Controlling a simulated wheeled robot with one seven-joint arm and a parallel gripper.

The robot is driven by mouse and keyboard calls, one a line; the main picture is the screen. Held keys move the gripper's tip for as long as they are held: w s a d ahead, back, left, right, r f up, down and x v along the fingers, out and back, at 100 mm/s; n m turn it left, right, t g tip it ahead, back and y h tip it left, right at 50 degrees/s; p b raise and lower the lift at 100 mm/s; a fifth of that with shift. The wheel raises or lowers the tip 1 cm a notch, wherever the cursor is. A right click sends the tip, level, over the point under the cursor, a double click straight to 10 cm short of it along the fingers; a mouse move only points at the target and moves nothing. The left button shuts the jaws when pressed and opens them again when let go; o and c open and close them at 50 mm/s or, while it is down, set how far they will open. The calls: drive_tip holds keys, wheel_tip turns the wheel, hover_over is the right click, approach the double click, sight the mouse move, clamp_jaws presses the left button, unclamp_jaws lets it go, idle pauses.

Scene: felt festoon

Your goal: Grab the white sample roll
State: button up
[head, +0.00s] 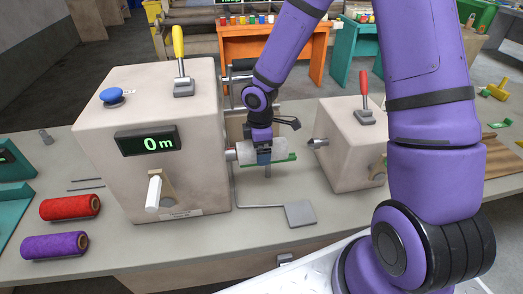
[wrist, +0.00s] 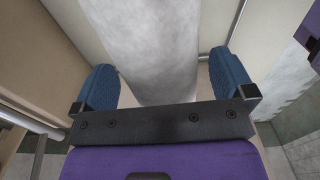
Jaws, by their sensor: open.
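The white sample roll (head: 278,148) sits between the large box machine and the smaller box, above a green strip (head: 284,158). In the head view my gripper (head: 264,157) is at the roll's left part, close to the large machine. In the wrist view the roll (wrist: 155,45) runs between my two blue finger pads, and my gripper (wrist: 160,85) is open around it. A gap shows between the roll and each pad, narrower on the left. The roll's far end is out of the wrist view.
The large machine (head: 150,85) with a "0m" display stands just left of my gripper. The smaller box (head: 345,150) with a red lever stands to the right. A red roll (head: 70,207) and a purple roll (head: 55,246) lie at left. A grey pedal plate (head: 300,213) is in front.

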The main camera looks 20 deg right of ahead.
drive_tip(key=shift+f, duration=0.55)
drive_tip(key=c, duration=1.1)
drive_tip(key=shift+r, duration=0.15)
